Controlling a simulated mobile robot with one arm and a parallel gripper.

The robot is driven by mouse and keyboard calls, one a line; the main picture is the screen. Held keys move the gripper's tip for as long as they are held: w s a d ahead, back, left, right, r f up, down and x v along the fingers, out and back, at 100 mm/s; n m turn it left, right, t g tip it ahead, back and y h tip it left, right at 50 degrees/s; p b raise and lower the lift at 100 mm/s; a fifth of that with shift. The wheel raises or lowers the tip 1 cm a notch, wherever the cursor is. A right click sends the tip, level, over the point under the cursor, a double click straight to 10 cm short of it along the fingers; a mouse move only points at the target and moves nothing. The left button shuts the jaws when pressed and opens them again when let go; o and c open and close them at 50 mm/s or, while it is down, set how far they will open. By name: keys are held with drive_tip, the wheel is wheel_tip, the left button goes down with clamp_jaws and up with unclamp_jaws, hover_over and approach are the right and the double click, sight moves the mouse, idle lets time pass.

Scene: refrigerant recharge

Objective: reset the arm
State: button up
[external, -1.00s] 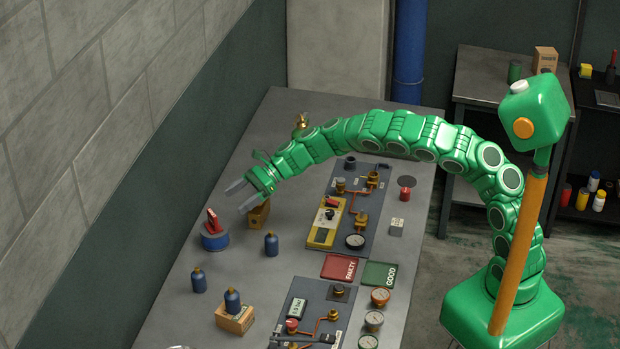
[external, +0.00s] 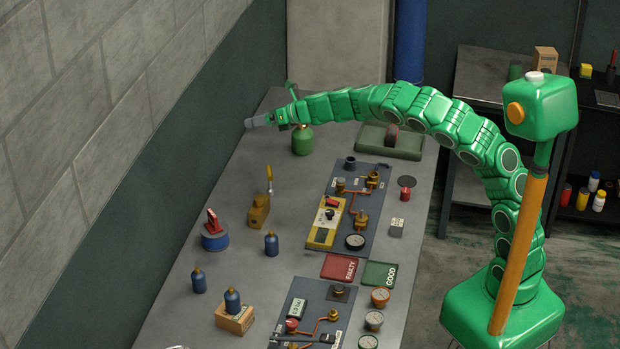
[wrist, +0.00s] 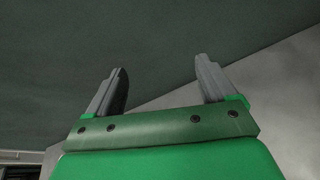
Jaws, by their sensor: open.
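My green arm stretches left across the back of the bench in the external view. My gripper (external: 258,121) is at its end, above the far left part of the bench near the dark wall band. In the wrist view my gripper (wrist: 164,80) has its two grey fingers wide apart with nothing between them. A green canister (external: 303,139) stands on the bench just right of and below the gripper in the picture. The arm hides part of the bench's back.
The bench (external: 205,310) holds two panels with gauges and pipes, blue bottles (external: 272,244), a blue and red device (external: 214,236), a yellow-handled tool block (external: 259,210), and red FAULTY (external: 341,267) and green GOOD (external: 380,274) mats. A green tray (external: 400,145) lies behind.

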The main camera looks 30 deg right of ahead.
drive_tip(key=d+r+m+t+h, duration=0.2)
drive_tip(key=d+r+m+h, duration=0.1)
drive_tip(key=d+r+m, duration=0.5)
drive_tip(key=d+r+m+t+h, duration=0.25)
drive_tip(key=d+m, duration=0.25)
drive_tip(key=d, duration=0.5)
drive_tip(key=s+d+r+m+g+h, duration=0.2)
drive_tip(key=s+d+m+h, duration=0.4)
drive_tip(key=s+d+m, duration=0.6)
drive_tip(key=s+d+f+m+g, duration=0.3)
drive_tip(key=s+f+m+g, duration=0.1)
drive_tip(key=s, duration=1.2)
drive_tip(key=s+d+f+m+g, duration=0.4)
drive_tip(key=s+f+m+g, duration=0.1)
drive_tip(key=s, duration=1)
drive_tip(key=s+d+f+m+g, duration=0.3)
drive_tip(key=s+f+m, duration=0.3)
drive_tip(key=s, duration=1)
drive_tip(key=shift+s+d+f+g+y, duration=0.3)
drive_tip(key=shift+s+f+g+y, duration=0.05)
drive_tip(key=shift+f+g, duration=0.55)
